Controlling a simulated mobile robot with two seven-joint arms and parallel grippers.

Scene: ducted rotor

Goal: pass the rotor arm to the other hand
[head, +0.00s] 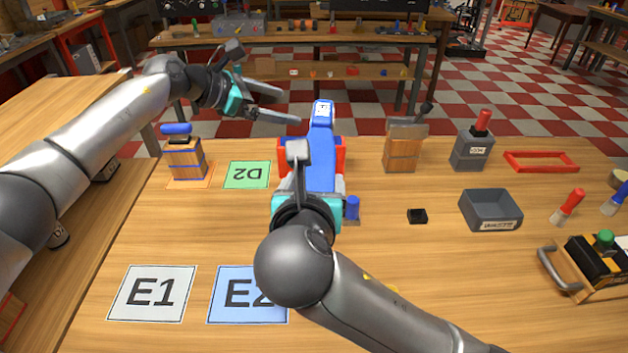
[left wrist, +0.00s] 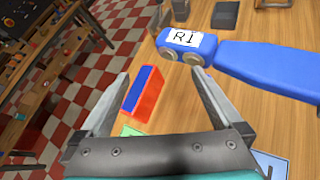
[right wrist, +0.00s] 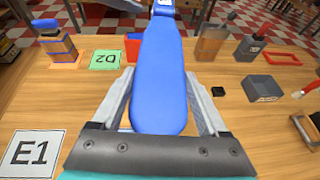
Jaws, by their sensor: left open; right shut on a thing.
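The blue rotor arm (head: 322,150) is a long flat bar with a white label reading R1 at its far end. My right gripper (right wrist: 160,110) is shut on its near end and holds it above the table, pointing away from me. My left gripper (head: 282,104) is open and empty, up and to the left of the labelled end. In the left wrist view the rotor arm (left wrist: 265,66) lies beyond and to the right of the open fingers (left wrist: 165,90), with its label and two round metal parts facing me. The two are apart.
A red and blue block (left wrist: 143,92) stands under the rotor arm. A green D2 mat (head: 247,175), E1 mat (head: 152,293) and partly covered E2 mat (head: 240,290) lie on the table. A grey bin (head: 490,211) and small black block (head: 417,216) are to the right.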

